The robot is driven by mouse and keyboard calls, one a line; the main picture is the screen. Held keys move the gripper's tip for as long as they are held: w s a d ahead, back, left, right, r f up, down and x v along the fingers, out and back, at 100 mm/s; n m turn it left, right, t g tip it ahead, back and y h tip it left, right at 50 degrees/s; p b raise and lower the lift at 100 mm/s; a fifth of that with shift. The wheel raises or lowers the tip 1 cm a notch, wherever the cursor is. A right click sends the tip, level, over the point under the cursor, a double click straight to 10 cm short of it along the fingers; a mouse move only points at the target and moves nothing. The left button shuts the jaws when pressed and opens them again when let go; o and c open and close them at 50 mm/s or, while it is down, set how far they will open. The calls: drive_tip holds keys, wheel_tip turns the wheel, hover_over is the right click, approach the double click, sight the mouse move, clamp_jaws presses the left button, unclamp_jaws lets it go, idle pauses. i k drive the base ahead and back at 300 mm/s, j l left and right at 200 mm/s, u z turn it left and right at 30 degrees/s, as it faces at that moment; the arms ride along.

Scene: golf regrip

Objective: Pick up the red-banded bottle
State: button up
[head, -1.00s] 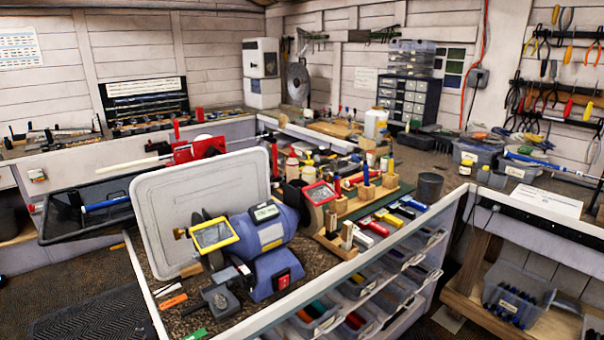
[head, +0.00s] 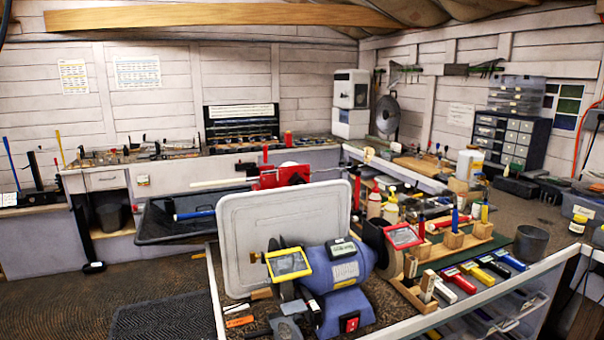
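Two small squeeze bottles stand on the workbench behind the grinder. The left one (head: 375,206) is pale with a reddish upper part; it may be the red-banded bottle, but it is too small to be sure of a band. The right one (head: 391,211) is pale with a yellow top. Their lower parts are partly hidden by the grinder's guard and wheel. A larger white jug (head: 463,166) stands farther back right. My gripper is not in view.
A blue bench grinder (head: 345,265) and an upright grey tray (head: 275,235) stand in front of the bottles. A red vise (head: 281,176) holds a shaft behind the tray. Wooden blocks (head: 454,240) with tools stand to the right. Floor (head: 130,270) is open at left.

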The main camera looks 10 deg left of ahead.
sight(375, 199)
drive_tip(key=i+l, duration=0.45)
drive_tip(key=i+l+u, duration=0.15)
drive_tip(key=i+l, duration=0.35)
drive_tip(key=l, duration=0.2)
drive_tip(key=i+l, duration=0.45)
drive_tip(key=l, duration=0.15)
drive_tip(key=i+j+u, duration=0.1)
drive_tip(key=i+j, duration=0.2)
drive_tip(key=i, duration=0.1)
